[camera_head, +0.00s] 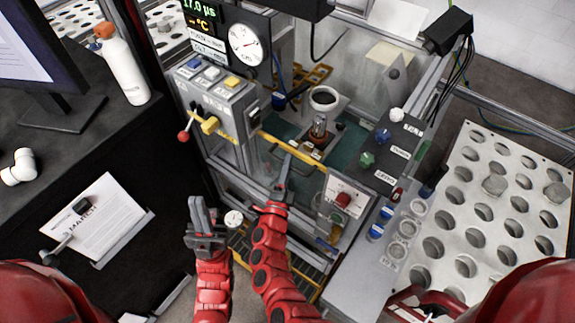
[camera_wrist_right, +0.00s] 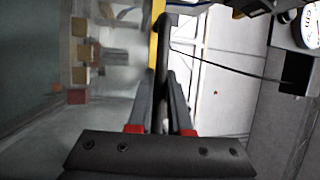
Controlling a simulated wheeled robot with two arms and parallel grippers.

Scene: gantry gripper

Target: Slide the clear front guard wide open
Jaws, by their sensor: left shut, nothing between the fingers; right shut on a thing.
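The clear front guard (camera_head: 302,187) stands at the front of the machine cell, with a yellow edge strip (camera_head: 292,148). In the right wrist view its hazy clear panel (camera_wrist_right: 115,105) fills the left side, beside the yellow strip (camera_wrist_right: 154,48). My right gripper (camera_head: 284,172) is at the guard's front. In the wrist view its fingers (camera_wrist_right: 163,95) are shut on a dark handle bar (camera_wrist_right: 167,25) by the yellow strip. My left gripper (camera_head: 197,212) is shut and empty, left of the guard and apart from it. How far the guard stands open is hard to tell.
A grey control box (camera_head: 215,98) with a red-knobbed lever and coloured buttons stands left of the guard. A red-button box (camera_head: 343,198) is at its right. A perforated tray (camera_head: 490,200) lies far right. Inside the cell is a white cup-like part (camera_head: 323,98).

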